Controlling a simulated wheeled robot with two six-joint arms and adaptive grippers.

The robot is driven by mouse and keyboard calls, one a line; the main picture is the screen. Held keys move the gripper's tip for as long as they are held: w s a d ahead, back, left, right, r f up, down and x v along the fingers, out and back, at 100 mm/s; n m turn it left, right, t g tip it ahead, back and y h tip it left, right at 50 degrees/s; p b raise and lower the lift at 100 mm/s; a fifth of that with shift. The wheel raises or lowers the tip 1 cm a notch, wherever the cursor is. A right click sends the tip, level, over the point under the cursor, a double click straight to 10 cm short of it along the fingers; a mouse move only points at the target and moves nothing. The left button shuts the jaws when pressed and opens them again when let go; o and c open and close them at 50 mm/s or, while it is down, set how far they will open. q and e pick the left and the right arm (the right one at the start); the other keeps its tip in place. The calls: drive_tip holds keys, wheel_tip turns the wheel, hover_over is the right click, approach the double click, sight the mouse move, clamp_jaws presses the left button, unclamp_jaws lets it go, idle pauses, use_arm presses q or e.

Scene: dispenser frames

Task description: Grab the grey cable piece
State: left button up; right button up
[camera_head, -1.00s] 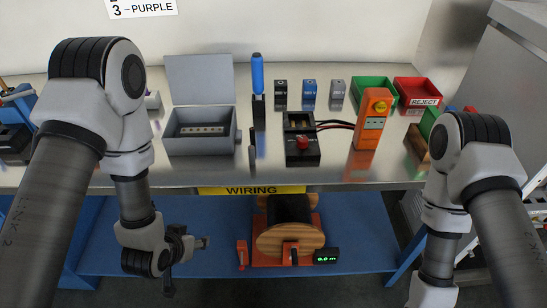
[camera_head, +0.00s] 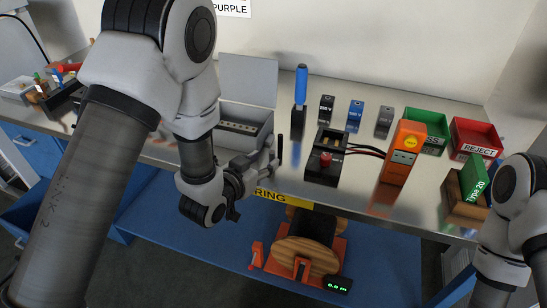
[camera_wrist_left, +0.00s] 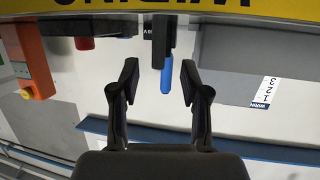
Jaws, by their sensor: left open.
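No loose cable piece is clearly identifiable. A small grey labelled block (camera_head: 384,122) stands on the steel table, right of a blue block (camera_head: 355,114) and a black block (camera_head: 327,108). My left gripper (camera_head: 276,152) is at the table's front edge, before the open grey box (camera_head: 262,133) and left of the grey block, apart from it. In the left wrist view its jaws (camera_wrist_left: 158,82) are open and empty, with a blue-handled tool (camera_wrist_left: 166,74) showing beyond them. My right arm shows at the right edge; its gripper is out of view.
A black device with a red button (camera_head: 325,160) and an orange meter (camera_head: 403,152) stand front right of the tool. Green (camera_head: 427,130) and red (camera_head: 476,135) bins are at the back right. A cable spool (camera_head: 305,255) sits on the blue lower shelf.

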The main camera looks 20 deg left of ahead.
sight(270, 156)
use_arm(q)
drive_tip(key=x, duration=0.5)
drive_tip(key=shift+d+p, duration=0.2)
drive_tip(key=shift+p, duration=0.2)
drive_tip(key=shift+s+a, duration=0.1)
drive_tip(key=shift+s, duration=0.05)
drive_tip(key=shift+c, duration=0.7)
clamp_jaws()
drive_tip(key=shift+r, duration=0.2)
